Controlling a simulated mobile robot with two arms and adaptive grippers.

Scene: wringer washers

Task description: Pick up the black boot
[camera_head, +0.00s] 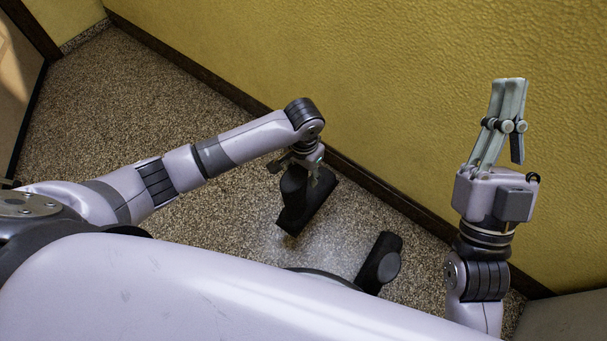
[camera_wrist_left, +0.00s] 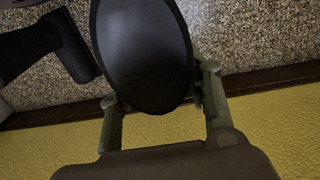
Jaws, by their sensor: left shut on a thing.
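The black boot (camera_head: 306,207) is below my left gripper (camera_head: 302,167) near the wall. In the left wrist view, the dark oval top of the boot (camera_wrist_left: 145,52) fills the middle, between the two fingers of my left gripper (camera_wrist_left: 160,92). The left gripper is shut on the boot's upper part. I cannot tell whether the sole touches the floor. My right gripper (camera_head: 507,105) is raised at the right, far from the boot, with nothing seen in it; its finger gap is unclear from this angle.
A second dark, boot-like shape (camera_head: 380,262) is on the floor to the right; a dark shape also shows at upper left in the left wrist view (camera_wrist_left: 45,48). A yellow wall (camera_head: 370,80) with a dark baseboard (camera_head: 395,192) runs behind. Speckled floor (camera_head: 130,110) at the left is clear.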

